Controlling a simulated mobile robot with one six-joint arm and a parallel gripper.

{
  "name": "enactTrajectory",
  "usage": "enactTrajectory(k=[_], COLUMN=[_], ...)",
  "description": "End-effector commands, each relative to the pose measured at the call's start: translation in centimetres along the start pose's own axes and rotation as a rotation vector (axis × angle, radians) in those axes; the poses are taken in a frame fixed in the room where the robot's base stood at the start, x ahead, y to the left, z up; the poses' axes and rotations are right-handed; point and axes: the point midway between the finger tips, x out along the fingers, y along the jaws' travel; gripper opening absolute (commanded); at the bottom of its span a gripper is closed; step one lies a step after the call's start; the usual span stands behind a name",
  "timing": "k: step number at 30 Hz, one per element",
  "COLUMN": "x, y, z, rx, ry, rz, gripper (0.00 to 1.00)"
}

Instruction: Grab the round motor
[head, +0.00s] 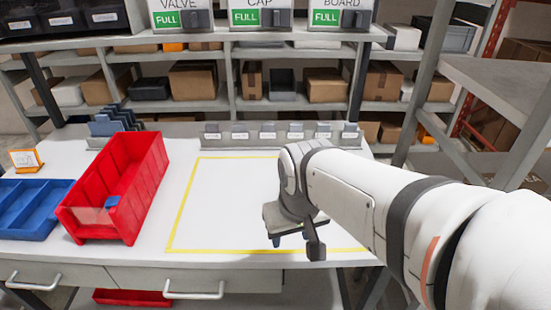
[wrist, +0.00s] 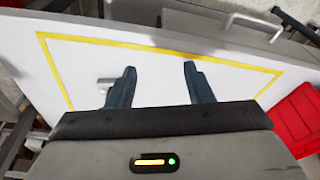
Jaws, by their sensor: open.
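My gripper (head: 290,238) is open over the yellow-outlined area of the white table. Its two fingers also show in the wrist view (wrist: 159,68), spread apart with nothing between them. A small silver-grey part (wrist: 106,84) lies on the table beside the left finger in the wrist view, partly hidden by that finger. It may be the round motor, but it is too small and covered to be sure. In the head view this part does not show; my arm covers that side of the table.
A red bin (head: 128,180) stands left of the outlined area, with a blue tray (head: 35,205) farther left. Small grey labelled holders (head: 268,132) line the table's back edge. Dispensers marked VALVE, CAP and BOARD (head: 340,17) sit above. The outlined area (head: 225,205) left of my gripper is clear.

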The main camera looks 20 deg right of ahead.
Motion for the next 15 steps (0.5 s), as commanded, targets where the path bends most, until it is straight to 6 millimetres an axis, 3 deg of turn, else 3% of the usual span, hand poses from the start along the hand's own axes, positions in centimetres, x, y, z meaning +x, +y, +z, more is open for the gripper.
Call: enactTrajectory(k=[5, 9, 15], x=[-1.0, -1.0, 0.3], y=[0.8, 3.5, 7.6], z=[-3.6, -7.3, -11.0], rx=[0.094, 0.192, 0.309], ry=[-0.054, -0.115, -0.185], rz=[0.015, 0.027, 0.035], gripper=[0.55, 0.55, 0.55])
